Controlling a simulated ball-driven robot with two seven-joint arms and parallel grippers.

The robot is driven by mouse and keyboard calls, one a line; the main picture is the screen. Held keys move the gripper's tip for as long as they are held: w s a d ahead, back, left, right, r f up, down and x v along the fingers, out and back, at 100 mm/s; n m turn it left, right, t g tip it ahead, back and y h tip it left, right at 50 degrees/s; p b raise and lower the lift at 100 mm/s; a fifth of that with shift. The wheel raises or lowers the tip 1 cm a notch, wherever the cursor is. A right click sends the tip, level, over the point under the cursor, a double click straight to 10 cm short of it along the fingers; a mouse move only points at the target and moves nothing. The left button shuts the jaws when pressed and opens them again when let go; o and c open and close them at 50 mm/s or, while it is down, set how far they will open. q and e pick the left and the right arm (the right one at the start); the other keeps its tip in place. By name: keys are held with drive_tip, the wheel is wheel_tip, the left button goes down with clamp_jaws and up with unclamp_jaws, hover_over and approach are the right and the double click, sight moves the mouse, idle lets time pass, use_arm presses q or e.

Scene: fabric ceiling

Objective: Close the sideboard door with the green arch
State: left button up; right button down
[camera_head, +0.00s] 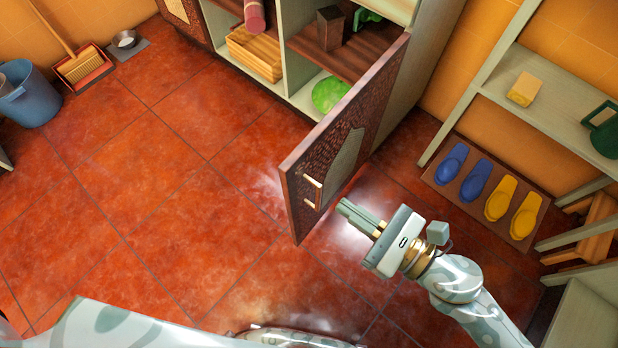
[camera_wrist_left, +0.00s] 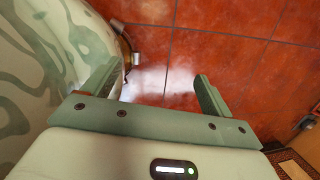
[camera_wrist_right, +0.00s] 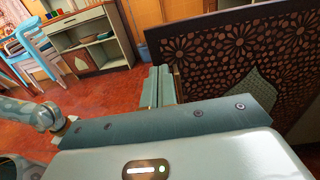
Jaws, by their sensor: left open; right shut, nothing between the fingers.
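The sideboard (camera_head: 295,100) has a dark carved door (camera_head: 375,98) with a grey-green arch panel (camera_head: 343,165) and a light handle (camera_head: 312,190). This door stands wide open, its outer face towards my right arm. The door (camera_wrist_right: 205,50) and its arch (camera_wrist_right: 258,92) also show in the right wrist view. My right gripper (camera_head: 345,208) is shut and empty, just right of the handle on the outer-face side; I cannot tell whether it touches. It also shows in the right wrist view (camera_wrist_right: 159,78). My left gripper (camera_wrist_left: 155,82) is open and empty above the floor.
Inside the sideboard are a green ball (camera_head: 330,94), a wooden crate (camera_head: 255,53) and a dark box (camera_head: 330,27). A slipper mat (camera_head: 446,183) and shelf (camera_head: 550,105) stand at right. A blue bucket (camera_head: 30,97) stands far left. The floor left of the door is clear.

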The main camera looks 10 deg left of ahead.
sight(296, 172)
drive_tip(key=p+x, duration=0.1)
drive_tip(key=x, duration=0.6)
drive_tip(key=shift+w+a+r, duration=0.1)
drive_tip(key=shift+w+a, duration=0.1)
drive_tip(key=shift+a, duration=0.15)
use_arm(q)
drive_tip(key=s+f, duration=0.3)
drive_tip(key=s, duration=0.3)
drive_tip(key=shift+f+n+g+h, duration=0.15)
drive_tip(key=shift+n+g+h, duration=0.15)
drive_tip(key=shift+n+g, duration=0.1)
use_arm(e)
drive_tip(key=shift+w+a, duration=0.25)
drive_tip(key=shift+a, duration=0.35)
